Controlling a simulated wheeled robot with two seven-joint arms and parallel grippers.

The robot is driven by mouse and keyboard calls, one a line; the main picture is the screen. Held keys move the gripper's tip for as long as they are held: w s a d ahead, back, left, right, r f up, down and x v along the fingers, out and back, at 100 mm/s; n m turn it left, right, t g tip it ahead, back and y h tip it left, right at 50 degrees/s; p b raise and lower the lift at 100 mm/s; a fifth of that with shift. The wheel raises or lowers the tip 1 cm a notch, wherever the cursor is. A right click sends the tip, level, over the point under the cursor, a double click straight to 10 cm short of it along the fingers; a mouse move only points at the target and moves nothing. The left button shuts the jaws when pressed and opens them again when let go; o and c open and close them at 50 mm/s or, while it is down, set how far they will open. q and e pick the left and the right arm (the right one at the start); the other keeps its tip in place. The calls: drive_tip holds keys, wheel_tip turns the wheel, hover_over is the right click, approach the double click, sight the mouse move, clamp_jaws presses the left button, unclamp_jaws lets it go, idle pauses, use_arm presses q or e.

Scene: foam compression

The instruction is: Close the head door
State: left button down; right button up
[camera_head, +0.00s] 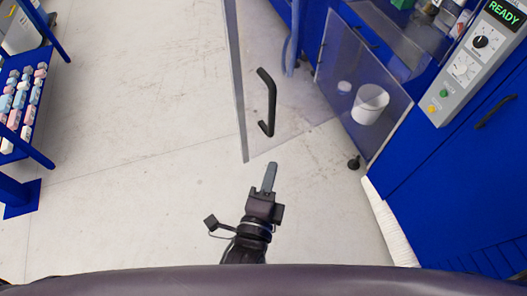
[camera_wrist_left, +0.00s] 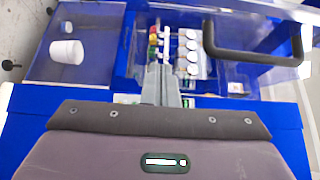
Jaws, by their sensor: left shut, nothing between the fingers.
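The head door (camera_head: 238,85) is a clear panel with a grey edge, standing open, swung out from the blue machine. Its black handle (camera_head: 267,100) shows in the head view and at the upper right of the left wrist view (camera_wrist_left: 250,52). My left gripper (camera_head: 270,166) is shut and empty, just below the door's lower corner in the head view and apart from the handle. Its grey fingers show in the left wrist view (camera_wrist_left: 160,70), left of the handle. My right gripper is not in view.
The blue machine (camera_head: 440,165) stands at the right, with a grey control box (camera_head: 475,65) reading READY. A white bucket (camera_head: 369,104) shows behind a clear panel. A caster (camera_head: 353,163) is on the floor. A blue rack with coloured blocks (camera_head: 20,95) stands left. The floor between is clear.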

sight(265, 149)
use_arm(q)
drive_tip(key=shift+w+a+b, duration=0.15)
drive_tip(key=shift+w+b, duration=0.5)
drive_tip(key=shift+w, duration=0.45)
drive_tip(key=shift+w+a+b, duration=0.2)
drive_tip(key=shift+w+b, duration=0.45)
drive_tip(key=shift+w, duration=0.45)
drive_tip(key=shift+w+a+b, duration=0.15)
drive_tip(key=shift+w+b, duration=0.5)
drive_tip(key=shift+w, duration=0.45)
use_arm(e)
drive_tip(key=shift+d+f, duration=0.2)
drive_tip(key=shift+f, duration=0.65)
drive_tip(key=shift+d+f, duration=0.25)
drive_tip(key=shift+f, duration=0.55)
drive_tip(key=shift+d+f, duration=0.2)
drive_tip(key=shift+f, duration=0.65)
